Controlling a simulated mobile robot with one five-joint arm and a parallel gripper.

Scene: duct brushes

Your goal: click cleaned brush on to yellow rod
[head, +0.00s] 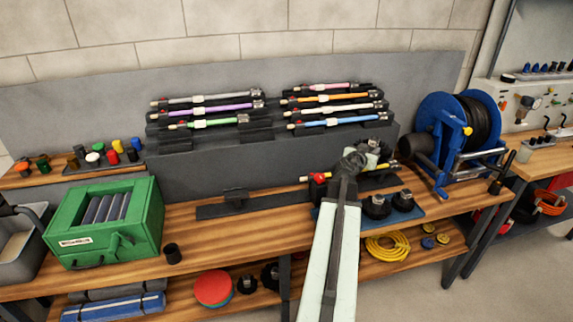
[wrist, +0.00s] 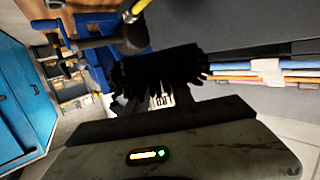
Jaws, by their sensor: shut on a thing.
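My gripper (head: 372,158) is above the back of the bench, in front of the rod rack. In the wrist view my gripper (wrist: 165,103) is shut on a black bristly brush (wrist: 160,78), whose bristles spread on both sides of the jaws. The brush is not clear in the head view, where my arm covers much of that spot. A piece of the yellow rod (head: 383,166) shows just beside my gripper, low over the bench. Its end (wrist: 133,10) shows at the top of the wrist view, apart from the brush in that picture.
Coloured rods (head: 325,98) lie on a stepped grey rack behind. A blue hose reel (head: 455,125) stands right of my gripper. Black brush heads (head: 378,206) sit on a blue mat. A green box (head: 105,220) stands at left. The bench front between is mostly clear.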

